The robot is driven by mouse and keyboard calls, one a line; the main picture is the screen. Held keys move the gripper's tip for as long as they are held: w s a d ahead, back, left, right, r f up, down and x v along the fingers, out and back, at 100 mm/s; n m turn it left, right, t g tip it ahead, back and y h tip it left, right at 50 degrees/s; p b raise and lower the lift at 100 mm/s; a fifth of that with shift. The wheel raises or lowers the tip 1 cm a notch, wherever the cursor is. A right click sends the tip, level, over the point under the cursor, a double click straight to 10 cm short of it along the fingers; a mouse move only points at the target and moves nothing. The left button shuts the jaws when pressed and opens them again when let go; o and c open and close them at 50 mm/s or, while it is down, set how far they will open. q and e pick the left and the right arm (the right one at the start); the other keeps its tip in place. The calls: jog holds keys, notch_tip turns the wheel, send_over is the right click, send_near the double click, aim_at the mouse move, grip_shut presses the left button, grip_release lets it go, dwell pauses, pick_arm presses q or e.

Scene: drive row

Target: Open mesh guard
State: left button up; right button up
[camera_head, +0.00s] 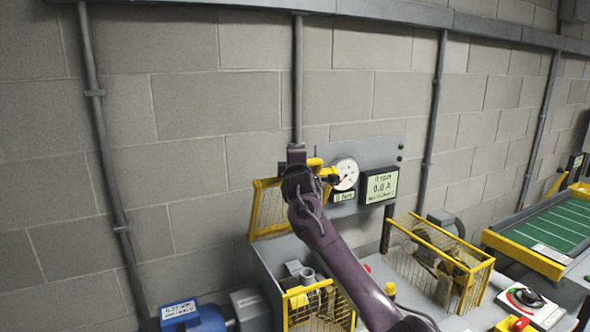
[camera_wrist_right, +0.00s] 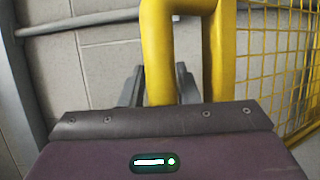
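A yellow-framed mesh guard (camera_head: 268,207) stands raised and tilted over the left machine bay in the head view. Part of it is hidden behind my right arm. Its yellow mesh (camera_wrist_right: 284,60) also fills the right side of the right wrist view. My right gripper (camera_head: 318,174) is at the guard's yellow handle. In the right wrist view, a bar of the looped handle (camera_wrist_right: 158,55) lies between the two dark fingers, which sit close against both sides. The gripper looks shut on it. My left gripper is not in view.
A second yellow mesh cage (camera_head: 440,262) covers the bay to the right. A gauge (camera_head: 345,174) and a grey display (camera_head: 381,186) are on the panel behind my gripper. A blue motor (camera_head: 192,316) is at lower left. A block wall with vertical pipes stands behind.

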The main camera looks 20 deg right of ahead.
jog(key=shift+b+v, duration=0.65)
jog(key=shift+v, duration=0.9)
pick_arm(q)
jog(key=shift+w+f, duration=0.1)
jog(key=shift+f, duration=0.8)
pick_arm(e)
jog(key=shift+s+r, duration=0.15)
jog(key=shift+r, duration=0.1)
jog(key=shift+f, duration=0.1)
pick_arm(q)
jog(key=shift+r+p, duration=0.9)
pick_arm(e)
jog(key=s+a+r, duration=0.2)
jog(key=s+r, duration=0.1)
jog(key=s, duration=0.5)
jog(key=shift+s+a+r, duration=0.2)
jog(key=shift+r, duration=0.15)
jog(key=shift+w+f, duration=0.1)
jog(key=shift+w, duration=0.05)
